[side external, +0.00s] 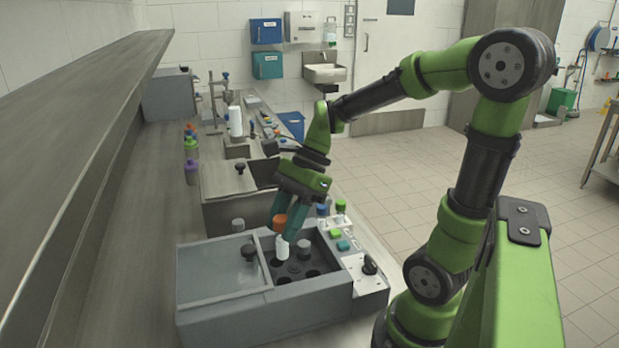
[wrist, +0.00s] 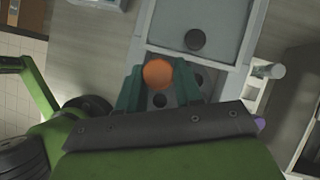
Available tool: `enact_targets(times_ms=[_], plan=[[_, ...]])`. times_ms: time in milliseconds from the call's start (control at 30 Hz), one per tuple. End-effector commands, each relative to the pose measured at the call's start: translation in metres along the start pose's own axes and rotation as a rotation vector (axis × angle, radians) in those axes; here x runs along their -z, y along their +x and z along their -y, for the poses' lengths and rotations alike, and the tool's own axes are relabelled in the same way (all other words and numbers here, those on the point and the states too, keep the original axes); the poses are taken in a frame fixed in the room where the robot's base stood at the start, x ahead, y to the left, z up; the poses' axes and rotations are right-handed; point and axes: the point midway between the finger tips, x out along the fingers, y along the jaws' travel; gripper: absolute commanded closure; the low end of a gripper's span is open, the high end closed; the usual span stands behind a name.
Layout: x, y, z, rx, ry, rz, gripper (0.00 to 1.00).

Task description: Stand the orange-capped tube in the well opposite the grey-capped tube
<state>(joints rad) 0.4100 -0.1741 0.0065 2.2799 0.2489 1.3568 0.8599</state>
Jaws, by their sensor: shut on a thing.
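The orange-capped tube (side external: 282,247) has a white body and is upright in my gripper (side external: 286,212). My gripper's teal fingers are shut around the tube near its orange cap, above the open chamber of the grey machine (side external: 235,317). I cannot tell whether the tube's lower end is inside a well or just above one. The grey-capped tube (side external: 304,246) stands in the rotor, to the right of the held tube. Several dark empty wells (side external: 312,273) show around it. In the wrist view the orange cap (wrist: 158,73) sits between the fingers; the grey-capped tube is not clearly visible there.
The machine's lid panel (side external: 215,270) with a black knob (side external: 249,252) lies left of the chamber. A control panel with a black dial (side external: 370,264) is at its right. A long shelf (side external: 80,95) overhangs the left.

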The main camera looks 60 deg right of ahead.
Motion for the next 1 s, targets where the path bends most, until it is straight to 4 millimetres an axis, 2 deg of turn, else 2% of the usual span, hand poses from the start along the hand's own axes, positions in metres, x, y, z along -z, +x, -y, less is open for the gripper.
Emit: enact_targets(times_ms=[200,600,1000], plan=[[0.023,0.035,-0.001,-0.004,0.0,-0.001,0.94],[0.048,0.073,0.001,-0.001,0.002,0.0,0.94],[0.05,0.078,0.001,0.001,0.001,0.0,0.94]])
